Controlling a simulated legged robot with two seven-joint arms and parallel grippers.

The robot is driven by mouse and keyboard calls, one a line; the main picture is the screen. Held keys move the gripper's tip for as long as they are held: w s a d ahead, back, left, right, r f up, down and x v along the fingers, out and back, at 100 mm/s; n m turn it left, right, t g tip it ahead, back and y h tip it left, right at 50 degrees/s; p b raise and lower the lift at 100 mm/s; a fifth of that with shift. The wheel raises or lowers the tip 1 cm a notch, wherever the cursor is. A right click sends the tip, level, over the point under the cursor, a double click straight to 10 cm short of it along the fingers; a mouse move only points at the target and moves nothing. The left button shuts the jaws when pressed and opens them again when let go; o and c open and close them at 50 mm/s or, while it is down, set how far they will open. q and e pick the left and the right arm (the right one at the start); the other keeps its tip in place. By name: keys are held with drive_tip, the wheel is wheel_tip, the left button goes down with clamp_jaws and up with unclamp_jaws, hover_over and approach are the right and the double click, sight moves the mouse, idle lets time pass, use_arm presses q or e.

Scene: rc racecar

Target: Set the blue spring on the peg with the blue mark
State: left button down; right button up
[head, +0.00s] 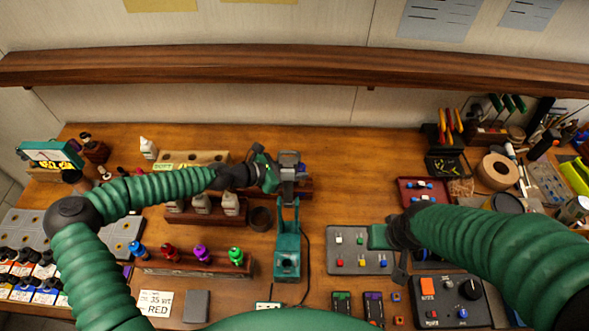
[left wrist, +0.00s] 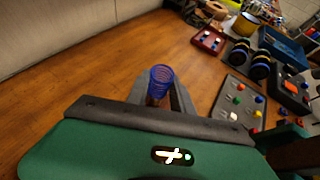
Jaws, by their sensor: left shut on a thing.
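The blue spring (left wrist: 161,76) stands upright between the fingers of my left gripper in the left wrist view. The left gripper (head: 291,172) is shut on it, above the back middle of the bench in the head view; the spring is not clear there. A grey board (head: 350,270) with small coloured marks lies front right of this gripper, well apart from it. The blue mark (head: 383,263) is near the board's right side. My right gripper (head: 400,266) is by the board's right edge; its fingers are too dark to read, and its arm hides part of the board.
A teal stand (head: 287,255) rises just below the left gripper. A wooden rack (head: 195,268) with coloured bottle-like parts is to the left. A red tray (head: 405,193) and a control box (head: 450,308) are to the right. Bare wood lies behind the board.

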sight(298, 186)
use_arm(q)
drive_tip(key=shift+d, duration=0.55)
drive_tip(key=shift+a, duration=0.8)
drive_tip(key=shift+d+p, duration=0.3)
drive_tip(key=shift+d, duration=0.2)
drive_tip(key=shift+d+r, duration=0.1)
drive_tip(key=shift+d, duration=0.1)
use_arm(e)
drive_tip(key=shift+d+r, duration=0.45)
use_arm(q)
drive_tip(key=shift+a, duration=0.2)
use_arm(e)
drive_tip(key=shift+a, duration=0.2)
use_arm(q)
drive_tip(key=shift+d+p, duration=0.2)
drive_tip(key=shift+p, duration=0.2)
use_arm(e)
drive_tip(key=shift+d+r, duration=0.15)
drive_tip(key=shift+r, duration=0.1)
